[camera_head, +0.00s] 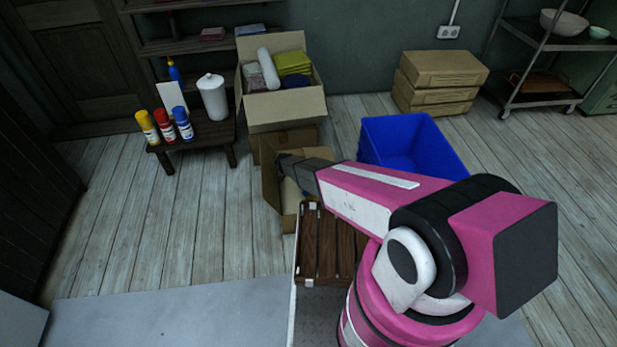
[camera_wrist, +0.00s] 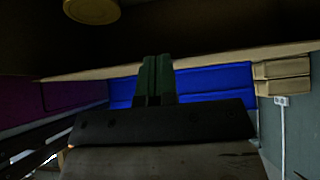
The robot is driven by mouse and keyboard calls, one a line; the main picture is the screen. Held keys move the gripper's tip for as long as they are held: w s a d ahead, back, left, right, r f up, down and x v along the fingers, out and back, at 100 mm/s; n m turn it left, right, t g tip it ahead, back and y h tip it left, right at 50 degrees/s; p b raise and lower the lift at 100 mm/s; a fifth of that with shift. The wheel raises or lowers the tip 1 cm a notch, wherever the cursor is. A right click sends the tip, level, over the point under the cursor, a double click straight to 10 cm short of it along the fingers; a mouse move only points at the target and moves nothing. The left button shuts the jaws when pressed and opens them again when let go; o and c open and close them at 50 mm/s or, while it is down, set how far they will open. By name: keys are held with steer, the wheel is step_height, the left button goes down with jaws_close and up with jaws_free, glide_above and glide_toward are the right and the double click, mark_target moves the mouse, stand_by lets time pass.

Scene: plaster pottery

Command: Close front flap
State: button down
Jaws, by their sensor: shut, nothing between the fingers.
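A low open cardboard box (camera_head: 272,188) stands on the floor in the middle of the head view, with a pale roll-like thing inside. Its left side or flap stands upright; its front is partly hidden by my arm. My gripper (camera_head: 284,163) is at this box's upper opening, fingers shut and empty. In the wrist view my gripper (camera_wrist: 156,66) shows as dark closed fingers, with a long tan cardboard edge (camera_wrist: 85,75) beside them. Whether they touch it I cannot tell. Behind, another open cardboard box (camera_head: 286,110) holds rolls and cloths, its front flap sloping outward.
A blue bin (camera_head: 405,140) stands right of the low box and shows in the wrist view (camera_wrist: 215,82). A small table (camera_head: 195,140) with bottles is at left. Stacked cartons (camera_head: 440,80) stand at the back. A slatted wooden rack (camera_head: 328,250) lies in front. Floor at left is clear.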

steer(key=shift+f, duration=0.3)
steer(key=shift+d, duration=0.15)
stand_by(0.4)
